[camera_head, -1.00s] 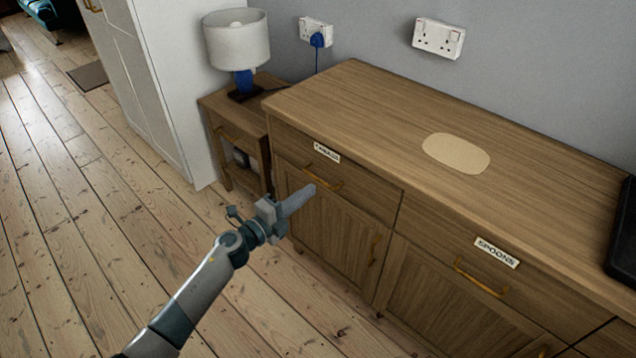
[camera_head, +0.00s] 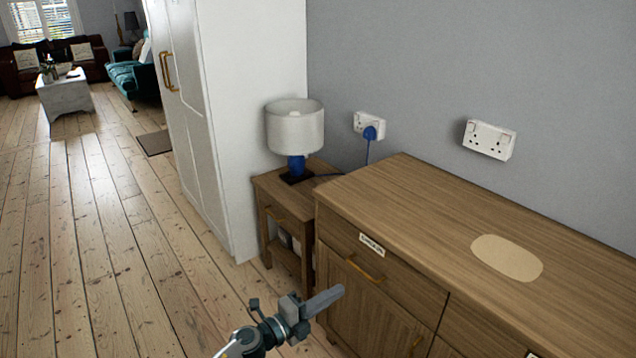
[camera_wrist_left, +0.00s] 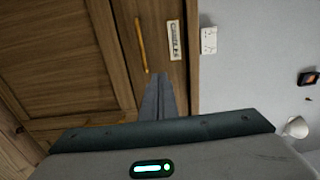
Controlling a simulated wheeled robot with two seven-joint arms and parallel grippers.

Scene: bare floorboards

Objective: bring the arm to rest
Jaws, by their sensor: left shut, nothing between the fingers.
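My left gripper (camera_head: 325,301) is low in the head view, in front of the wooden sideboard's left end. Its fingers are together and hold nothing. In the left wrist view the closed fingers (camera_wrist_left: 158,97) point toward the sideboard's labelled drawer front (camera_wrist_left: 158,35), and they look clear of the handle (camera_wrist_left: 141,45). I cannot judge the exact gap to the wood. My right gripper is in neither view.
The sideboard (camera_head: 420,195) has a pale oval mat (camera_head: 507,257) on top. A small side table (camera_head: 262,190) with a lamp (camera_head: 295,128) stands to its left, beside a white cupboard (camera_head: 235,120). Open floorboards (camera_head: 90,240) lie to the left.

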